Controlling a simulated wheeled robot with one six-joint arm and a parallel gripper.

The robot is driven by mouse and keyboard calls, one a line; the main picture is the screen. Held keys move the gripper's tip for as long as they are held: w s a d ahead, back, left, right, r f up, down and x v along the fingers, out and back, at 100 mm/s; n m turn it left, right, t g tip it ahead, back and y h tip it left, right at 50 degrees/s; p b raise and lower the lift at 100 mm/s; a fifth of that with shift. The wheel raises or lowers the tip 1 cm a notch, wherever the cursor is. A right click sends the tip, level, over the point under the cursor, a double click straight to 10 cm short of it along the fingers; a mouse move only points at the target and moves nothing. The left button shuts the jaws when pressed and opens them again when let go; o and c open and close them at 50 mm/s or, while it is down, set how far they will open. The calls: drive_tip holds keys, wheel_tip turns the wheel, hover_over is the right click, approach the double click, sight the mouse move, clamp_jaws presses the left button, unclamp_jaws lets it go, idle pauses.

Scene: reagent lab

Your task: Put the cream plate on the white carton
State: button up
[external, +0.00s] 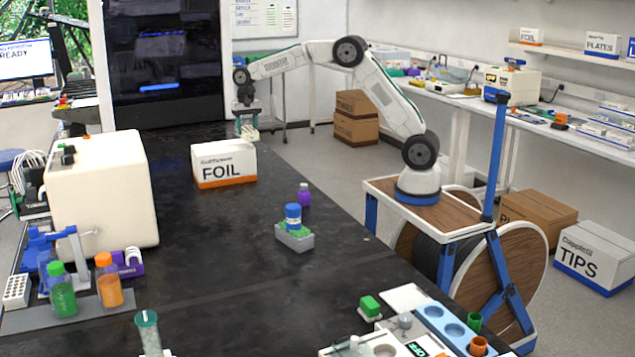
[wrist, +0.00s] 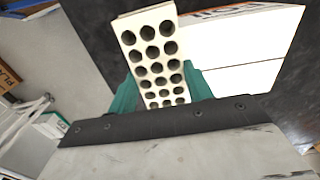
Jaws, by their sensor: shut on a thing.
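The cream plate (wrist: 156,50) is a long block with rows of round dark holes. My gripper (wrist: 160,85) is shut on it, with teal fingers on both sides. In the external view my gripper (external: 247,118) points down with the plate (external: 249,133) beneath it, over the right end of the white carton (external: 224,166). The carton has an orange base band and reads FOIL. In the wrist view the carton (wrist: 245,55) lies below and to the right of the plate. I cannot tell whether the plate touches the carton.
The black bench (external: 200,270) is clear around the carton. A large cream machine (external: 100,195) stands at left. A dark cabinet (external: 165,65) stands behind the bench.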

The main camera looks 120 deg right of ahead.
drive_tip(key=w+d, duration=0.2)
drive_tip(key=w, duration=0.1)
drive_tip(key=shift+w+d+f, duration=0.15)
drive_tip(key=shift+w+f, duration=0.05)
drive_tip(key=shift+w+d+f, duration=0.1)
drive_tip(key=shift+w, duration=0.1)
drive_tip(key=shift+f, duration=1.65)
drive_tip(key=shift+f, duration=0.2)
drive_tip(key=o, duration=1)
drive_tip(key=shift+c, duration=0.2)
drive_tip(key=shift+r, duration=0.2)
